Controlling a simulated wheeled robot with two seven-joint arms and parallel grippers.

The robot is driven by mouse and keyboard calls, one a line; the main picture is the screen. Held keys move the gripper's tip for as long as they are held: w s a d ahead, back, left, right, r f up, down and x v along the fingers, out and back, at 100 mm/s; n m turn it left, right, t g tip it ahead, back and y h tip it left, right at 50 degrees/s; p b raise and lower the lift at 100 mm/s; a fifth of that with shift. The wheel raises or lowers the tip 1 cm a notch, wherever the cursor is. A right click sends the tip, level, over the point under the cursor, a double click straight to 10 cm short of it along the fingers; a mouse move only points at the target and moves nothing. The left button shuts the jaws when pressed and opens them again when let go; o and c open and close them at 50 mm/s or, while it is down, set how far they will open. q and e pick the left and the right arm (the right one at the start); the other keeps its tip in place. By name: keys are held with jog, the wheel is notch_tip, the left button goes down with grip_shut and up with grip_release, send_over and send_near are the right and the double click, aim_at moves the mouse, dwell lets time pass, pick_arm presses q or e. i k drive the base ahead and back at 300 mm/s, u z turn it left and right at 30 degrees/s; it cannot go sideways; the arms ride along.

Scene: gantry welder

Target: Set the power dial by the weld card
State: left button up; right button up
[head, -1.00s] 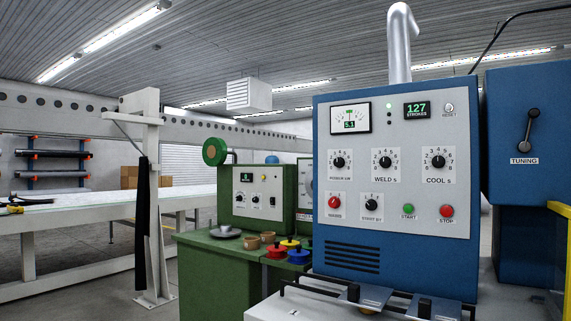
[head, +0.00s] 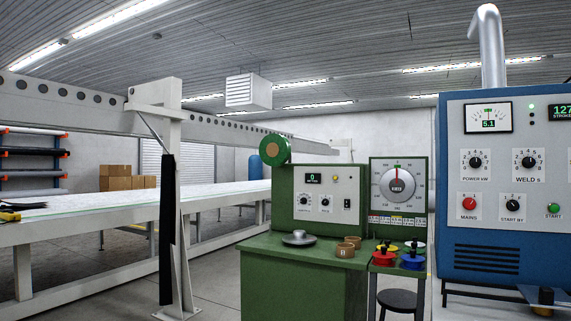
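The blue welder cabinet (head: 456,220) with a light front panel stands at the right of the head view, cut off by the picture's edge. Its power dial (head: 475,163), a black knob labelled POWER KW, sits at the upper left of the panel, under a meter (head: 488,118) reading 5.1. The weld dial (head: 528,163) is to its right. I cannot make out a weld card. Neither of my grippers shows.
A green bench (head: 300,275) with a control box and a large round dial (head: 398,186) stands in the middle. Coloured pieces (head: 411,262) lie on its side shelf, with a dark stool (head: 398,300) below. A long white table (head: 100,222) runs along the left.

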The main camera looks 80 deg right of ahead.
aim_at(476, 162)
jog(key=z, duration=1.7)
